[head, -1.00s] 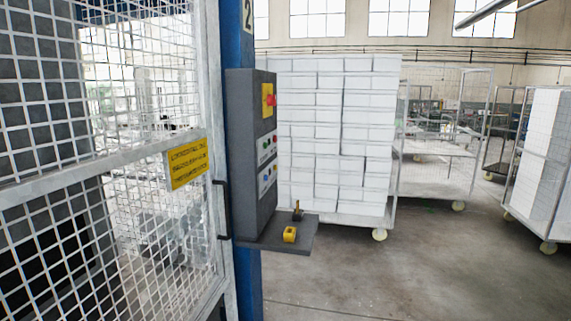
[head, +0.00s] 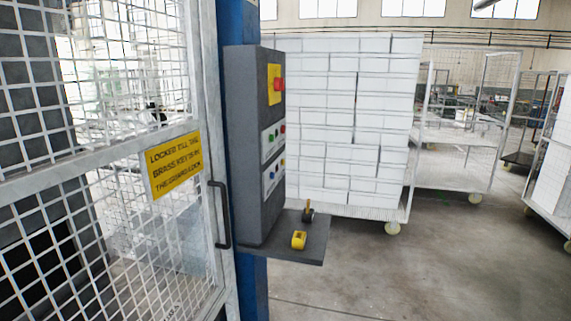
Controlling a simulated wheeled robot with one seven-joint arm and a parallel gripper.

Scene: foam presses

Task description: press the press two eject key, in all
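The press control box (head: 243,150) is a tall grey cabinet on a blue post, near the middle of the head view. Its narrow right face carries a red emergency button (head: 279,84) on a yellow plate. Below it is a panel with small green and red buttons (head: 273,140), then a lower panel with several small coloured keys (head: 272,170). I see these at a steep angle, and their labels are too small to read. A small shelf (head: 290,244) under the box holds a yellow item (head: 299,240) and a dark item with a brass-coloured top (head: 308,212). My gripper is not in view.
A mesh guard door (head: 100,190) with a black handle (head: 219,215) and a yellow warning sign (head: 173,163) fills the left. A cart of white blocks (head: 350,120) stands behind the box. Mesh carts (head: 470,130) stand further right. The floor (head: 420,280) at front right is clear.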

